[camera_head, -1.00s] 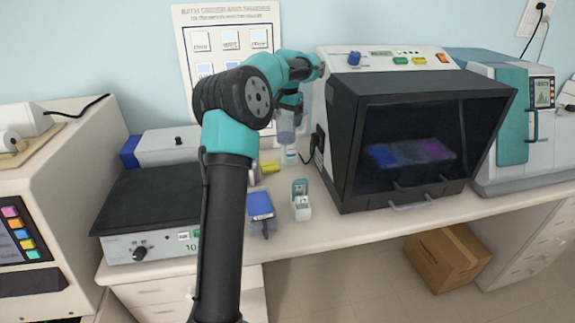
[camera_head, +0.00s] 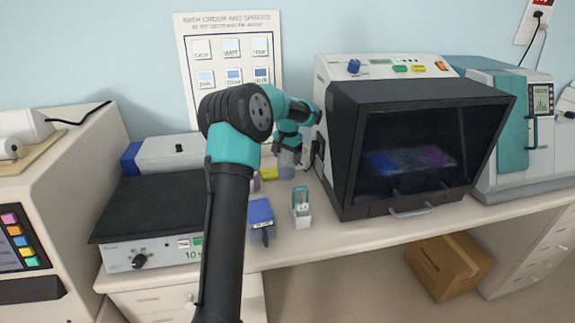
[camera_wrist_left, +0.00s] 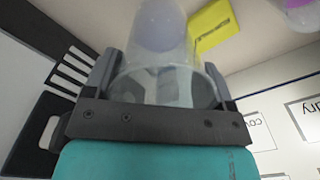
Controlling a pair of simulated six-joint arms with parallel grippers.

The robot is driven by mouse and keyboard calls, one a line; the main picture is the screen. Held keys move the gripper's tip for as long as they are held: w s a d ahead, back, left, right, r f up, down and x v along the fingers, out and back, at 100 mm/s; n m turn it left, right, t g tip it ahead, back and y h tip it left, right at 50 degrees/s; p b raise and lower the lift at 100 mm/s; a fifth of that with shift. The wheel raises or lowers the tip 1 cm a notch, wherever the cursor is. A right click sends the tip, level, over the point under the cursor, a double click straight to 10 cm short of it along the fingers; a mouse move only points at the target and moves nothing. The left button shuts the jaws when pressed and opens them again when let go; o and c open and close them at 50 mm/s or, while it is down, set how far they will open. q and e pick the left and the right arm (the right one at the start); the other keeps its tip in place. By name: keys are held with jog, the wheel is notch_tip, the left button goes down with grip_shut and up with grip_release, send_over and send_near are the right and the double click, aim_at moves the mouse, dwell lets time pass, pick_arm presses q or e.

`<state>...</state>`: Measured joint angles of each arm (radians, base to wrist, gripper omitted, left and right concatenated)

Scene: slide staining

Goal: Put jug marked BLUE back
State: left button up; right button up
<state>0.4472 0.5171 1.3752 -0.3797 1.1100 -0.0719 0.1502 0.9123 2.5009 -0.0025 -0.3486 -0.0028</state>
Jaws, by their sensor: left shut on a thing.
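My left gripper (camera_head: 287,150) is shut on a clear, see-through jug (camera_head: 287,166) beside the left side of the dark-fronted cabinet. In the left wrist view the jug (camera_wrist_left: 160,45) sits between the two fingers (camera_wrist_left: 165,85), with a bluish tint inside. No marking on it can be read. In the head view the gripper and arm cover its upper part. It appears low, near the bench top; I cannot tell whether it touches the surface. My right gripper is not in view.
A yellow block (camera_head: 269,173) lies just left of the jug. A blue box (camera_head: 260,214) and a small white-and-teal holder (camera_head: 301,206) stand in front. The dark cabinet (camera_head: 415,150) is close on the right. A purple-tinted vessel (camera_wrist_left: 300,14) shows in the wrist view.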

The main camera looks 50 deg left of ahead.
pick_arm(q)
jog(key=shift+f, duration=1.85)
jog(key=shift+f, duration=0.15)
jog(key=o, duration=1.1)
jog(key=r, duration=1.2)
jog(key=shift+d+r, duration=0.15)
jog(key=shift+d, duration=0.05)
